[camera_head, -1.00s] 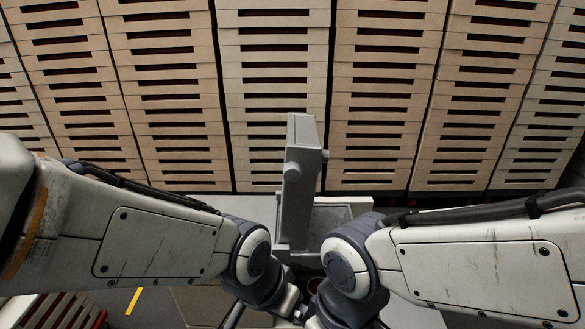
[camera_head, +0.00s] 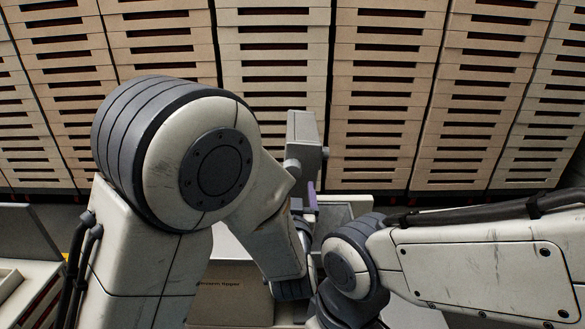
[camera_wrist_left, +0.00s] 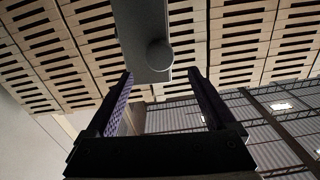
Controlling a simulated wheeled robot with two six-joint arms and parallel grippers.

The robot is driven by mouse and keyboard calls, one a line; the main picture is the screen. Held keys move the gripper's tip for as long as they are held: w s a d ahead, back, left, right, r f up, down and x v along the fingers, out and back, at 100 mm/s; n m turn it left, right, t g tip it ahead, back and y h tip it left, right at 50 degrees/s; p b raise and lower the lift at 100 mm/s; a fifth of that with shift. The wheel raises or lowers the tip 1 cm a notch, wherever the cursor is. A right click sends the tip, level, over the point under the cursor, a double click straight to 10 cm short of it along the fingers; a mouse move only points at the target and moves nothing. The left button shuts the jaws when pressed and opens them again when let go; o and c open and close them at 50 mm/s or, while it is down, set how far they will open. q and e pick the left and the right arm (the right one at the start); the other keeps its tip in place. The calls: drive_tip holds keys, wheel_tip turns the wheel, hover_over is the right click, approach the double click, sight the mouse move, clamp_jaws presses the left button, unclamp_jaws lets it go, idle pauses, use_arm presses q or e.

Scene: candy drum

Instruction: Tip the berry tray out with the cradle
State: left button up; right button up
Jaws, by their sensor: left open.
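A grey upright column (camera_head: 302,132), apparently part of the tipping cradle, stands in the middle of the head view, with a knob on its right side. The left wrist view shows a grey post (camera_wrist_left: 143,22) with a round knob (camera_wrist_left: 159,55). My left gripper (camera_wrist_left: 160,74) is open and empty, and the knob lies just beyond and between its fingertips. In the head view one purple-padded finger shows beside the column. My right gripper is hidden behind its own wrist. I cannot make out the berry tray.
Tall stacks of slotted tan crates (camera_head: 275,60) form a wall across the back. A light crate (camera_head: 20,280) stands at the lower left.

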sight(292, 172)
use_arm(q)
drive_tip(key=w+p, duration=0.2)
drive_tip(key=w, duration=0.7)
clamp_jaws()
